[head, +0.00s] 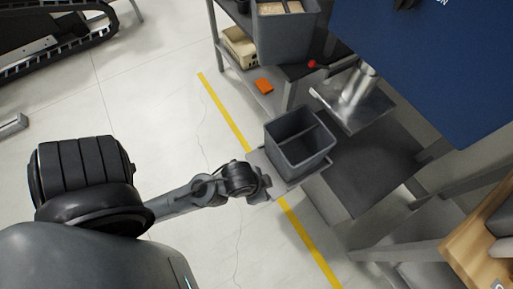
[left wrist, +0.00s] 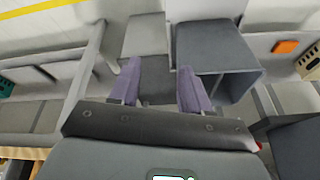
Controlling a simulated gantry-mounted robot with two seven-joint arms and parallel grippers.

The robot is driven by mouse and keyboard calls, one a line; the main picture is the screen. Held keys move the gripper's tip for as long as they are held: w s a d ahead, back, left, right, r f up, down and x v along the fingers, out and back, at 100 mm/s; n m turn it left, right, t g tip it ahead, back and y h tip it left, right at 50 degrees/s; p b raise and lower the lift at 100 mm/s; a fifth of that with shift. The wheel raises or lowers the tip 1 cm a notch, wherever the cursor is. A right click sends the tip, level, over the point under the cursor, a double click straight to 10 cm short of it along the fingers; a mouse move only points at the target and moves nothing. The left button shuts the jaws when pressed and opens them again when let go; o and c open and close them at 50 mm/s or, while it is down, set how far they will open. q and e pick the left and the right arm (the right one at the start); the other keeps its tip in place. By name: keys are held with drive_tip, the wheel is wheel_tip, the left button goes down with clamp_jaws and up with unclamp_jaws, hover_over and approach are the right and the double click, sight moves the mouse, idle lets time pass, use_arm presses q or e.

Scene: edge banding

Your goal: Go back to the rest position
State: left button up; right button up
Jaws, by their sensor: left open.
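My left gripper shows in the left wrist view (left wrist: 159,88) with its two purple-grey fingers apart and nothing visible between them. In the head view my left arm reaches from the left to the near side of a grey bin (head: 301,141); the fingertips cannot be made out there. The bin stands upright and looks empty, with a dividing line inside. It also shows in the left wrist view (left wrist: 215,45), just beyond the right-hand finger. I cannot tell whether that finger touches it. My right gripper is not in view.
A dark grey machine table (head: 370,165) lies right of the bin, below a large blue panel (head: 430,65). A shelf with another grey bin (head: 285,35) stands behind. An orange item (head: 264,86) lies there. Open floor with a yellow line (head: 225,110) is on the left.

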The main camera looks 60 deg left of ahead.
use_arm(q)
drive_tip(key=shift+s+a+n, duration=0.45)
drive_tip(key=shift+s+n, duration=0.25)
drive_tip(key=shift+s, duration=0.05)
drive_tip(key=shift+r, duration=0.15)
wheel_tip(320, 180, up, 37)
drive_tip(key=p, duration=3.7)
wheel_tip(320, 180, down, 76)
drive_tip(key=b, duration=7.5)
drive_tip(key=shift+r, duration=0.25)
drive_tip(key=shift+c, duration=0.3)
